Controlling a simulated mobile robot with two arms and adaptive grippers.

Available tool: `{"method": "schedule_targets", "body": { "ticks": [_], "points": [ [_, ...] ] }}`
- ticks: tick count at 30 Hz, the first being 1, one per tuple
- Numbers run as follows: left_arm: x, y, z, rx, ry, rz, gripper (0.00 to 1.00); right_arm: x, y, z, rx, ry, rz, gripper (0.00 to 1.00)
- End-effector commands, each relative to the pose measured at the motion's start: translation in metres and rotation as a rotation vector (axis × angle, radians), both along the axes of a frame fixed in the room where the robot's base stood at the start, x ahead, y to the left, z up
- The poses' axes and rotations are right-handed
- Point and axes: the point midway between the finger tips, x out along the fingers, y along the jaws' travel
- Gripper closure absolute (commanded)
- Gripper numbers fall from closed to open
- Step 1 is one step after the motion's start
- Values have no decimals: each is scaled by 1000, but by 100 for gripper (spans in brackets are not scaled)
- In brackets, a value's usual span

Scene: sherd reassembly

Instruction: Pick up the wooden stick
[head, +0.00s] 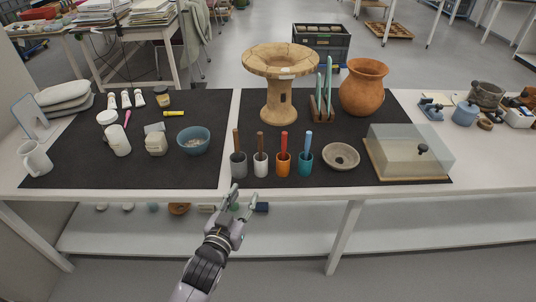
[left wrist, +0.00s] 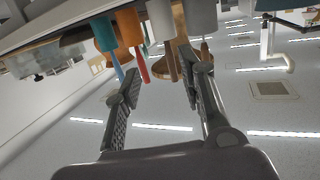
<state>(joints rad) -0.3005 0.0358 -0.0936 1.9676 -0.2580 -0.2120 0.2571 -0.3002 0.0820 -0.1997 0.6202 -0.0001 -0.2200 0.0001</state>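I cannot tell which one is meant. A red stick (head: 284,142) stands in an orange cup (head: 283,166), and a blue stick (head: 308,142) in a teal cup (head: 305,164). My left gripper (head: 243,197) is open and empty, in front of the table edge and below the cups. In the left wrist view its fingers (left wrist: 162,88) are spread, with the cups beyond them. My right gripper is not in view.
A stone bowl (head: 341,156) and a clear-covered box (head: 408,152) stand to the right of the cups. A blue bowl (head: 193,140) is to the left. A large pedestal vessel (head: 280,75) stands behind. A lower shelf (head: 150,235) runs under the table.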

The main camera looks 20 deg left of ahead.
Motion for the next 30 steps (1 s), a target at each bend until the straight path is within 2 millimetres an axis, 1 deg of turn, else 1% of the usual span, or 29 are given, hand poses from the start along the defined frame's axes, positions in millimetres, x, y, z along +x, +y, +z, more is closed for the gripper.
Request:
{"method": "schedule_targets", "body": {
  "ticks": [1,3,6,8,11,18,21,24,30],
  "points": [
    [0,2,20,-5,-45,5,63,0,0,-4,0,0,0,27],
    [0,3,40,-9,-85,10,63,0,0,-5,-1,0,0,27],
    [3,4,54,-11,-111,13,63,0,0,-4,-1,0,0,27],
    [10,4,56,-12,-115,13,63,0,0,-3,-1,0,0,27],
    [28,4,57,-12,-114,13,63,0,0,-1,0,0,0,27],
    [81,2,56,-12,-113,13,63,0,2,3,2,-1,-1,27],
    [100,1,56,-11,-112,13,63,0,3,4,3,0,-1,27],
    [113,1,55,-11,-112,13,63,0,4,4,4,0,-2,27],
    [125,1,55,-12,-112,12,63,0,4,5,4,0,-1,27]
  ]
}}
